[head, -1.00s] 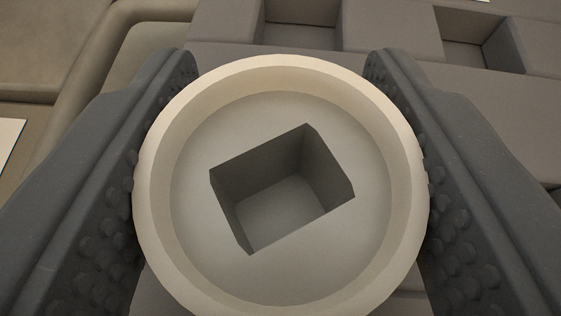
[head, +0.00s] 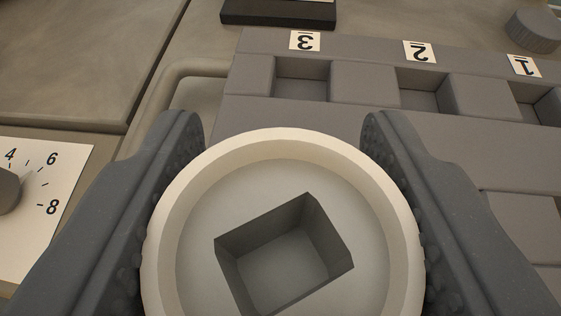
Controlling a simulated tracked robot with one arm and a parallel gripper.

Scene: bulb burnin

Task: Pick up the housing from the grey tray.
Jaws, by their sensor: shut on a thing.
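The housing (head: 190,250) is a round, cream-coloured cup with a raised rim and a square hole in its floor. It fills the lower middle of the head view, and its near edge is cut off by the frame. My gripper (head: 284,230) is shut on it, one dark studded finger on each side of the rim. The grey tray (head: 330,125) lies beyond and below, with square pockets along its far side labelled 1, 2 and 3. The housing hides the part of the tray beneath it.
A dial panel (head: 45,165) with a knob and numbers is at the left. A dark block (head: 278,14) lies at the top, beyond the tray. A grey ribbed knob (head: 533,30) is at the top right. The surface at the upper left is clear.

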